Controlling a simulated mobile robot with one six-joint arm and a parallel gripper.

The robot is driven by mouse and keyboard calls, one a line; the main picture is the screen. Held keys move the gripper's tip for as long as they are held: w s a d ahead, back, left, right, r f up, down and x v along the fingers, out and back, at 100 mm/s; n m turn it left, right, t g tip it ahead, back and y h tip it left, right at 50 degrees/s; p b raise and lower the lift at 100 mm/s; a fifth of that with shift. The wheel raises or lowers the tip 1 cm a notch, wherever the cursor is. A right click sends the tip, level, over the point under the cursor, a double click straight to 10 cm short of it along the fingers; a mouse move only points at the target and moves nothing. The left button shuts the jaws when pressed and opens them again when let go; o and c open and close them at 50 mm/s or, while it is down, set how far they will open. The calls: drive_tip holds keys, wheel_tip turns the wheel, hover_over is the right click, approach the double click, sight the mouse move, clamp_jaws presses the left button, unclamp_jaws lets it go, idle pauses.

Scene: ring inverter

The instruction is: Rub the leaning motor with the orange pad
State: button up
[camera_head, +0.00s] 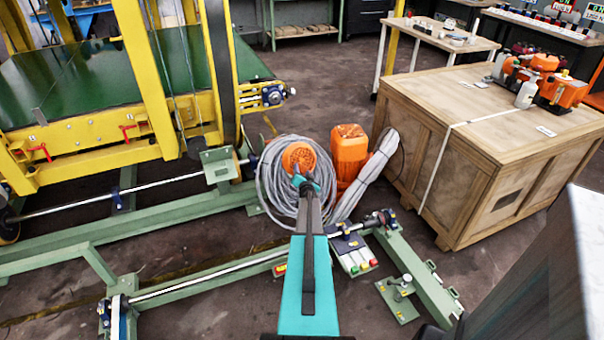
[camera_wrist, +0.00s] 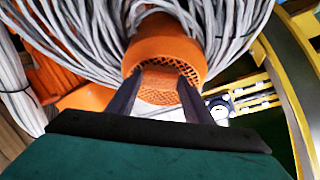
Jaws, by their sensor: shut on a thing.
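The leaning motor (camera_head: 299,154) is orange and round-ended, and sits among the coiled grey cable. In the wrist view its orange cylinder (camera_wrist: 160,47) points toward me, with a mesh grille at the end. My gripper (camera_head: 306,184) is at the near side of this motor. In the wrist view its two dark fingers (camera_wrist: 158,92) are shut on the orange pad (camera_wrist: 158,96), which lies in front of the grille. Pad and motor have the same colour, so I cannot tell whether they touch. In the head view the pad cannot be made out.
Grey cable (camera_head: 268,185) surrounds the leaning motor. A second orange motor (camera_head: 349,155) stands to its right. A wooden crate (camera_head: 480,150) is on the right, and a yellow frame (camera_head: 147,80) on the left. Green floor rails (camera_head: 200,288) and a button box (camera_head: 355,258) lie nearer.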

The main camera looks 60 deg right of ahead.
drive_tip(key=w+a+b, duration=0.2)
drive_tip(key=a+b, duration=0.1)
drive_tip(key=shift+a, duration=0.1)
idle(0.3)
drive_tip(key=shift+s+a+r+p, duration=0.65)
drive_tip(key=shift+s+a+r, duration=0.15)
drive_tip(key=shift+s, duration=0.25)
drive_tip(key=shift+s+a+r+p, duration=0.6)
drive_tip(key=shift+s+a+r, duration=0.15)
drive_tip(key=shift+s, duration=0.25)
drive_tip(key=shift+s, duration=0.1)
drive_tip(key=shift+s+a+r+p, duration=0.65)
drive_tip(key=shift+s+a, duration=0.15)
drive_tip(key=shift+s, duration=0.15)
